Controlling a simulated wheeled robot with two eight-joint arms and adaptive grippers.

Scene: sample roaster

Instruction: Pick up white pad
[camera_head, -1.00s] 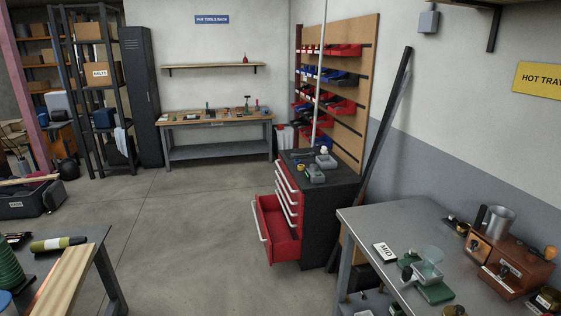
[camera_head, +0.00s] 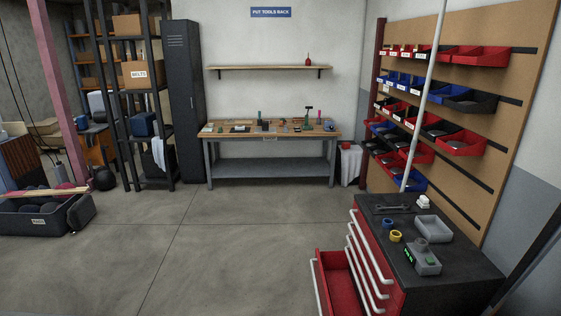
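Neither of my grippers is in view. I cannot single out a white pad with certainty. A small white object (camera_head: 424,201) sits at the back of the dark top of the red tool chest (camera_head: 455,275), near the wall of bins. It is too small to tell whether it is a pad. Several small tools and items lie on the wooden workbench (camera_head: 270,137) against the back wall, too small to identify.
The chest's lower red drawer (camera_head: 338,285) stands open into the floor space. A grey tray (camera_head: 433,228) and a grey device (camera_head: 423,258) are on the chest. Shelving (camera_head: 120,110) and a dark bin (camera_head: 45,215) are at left. The middle floor (camera_head: 210,245) is clear.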

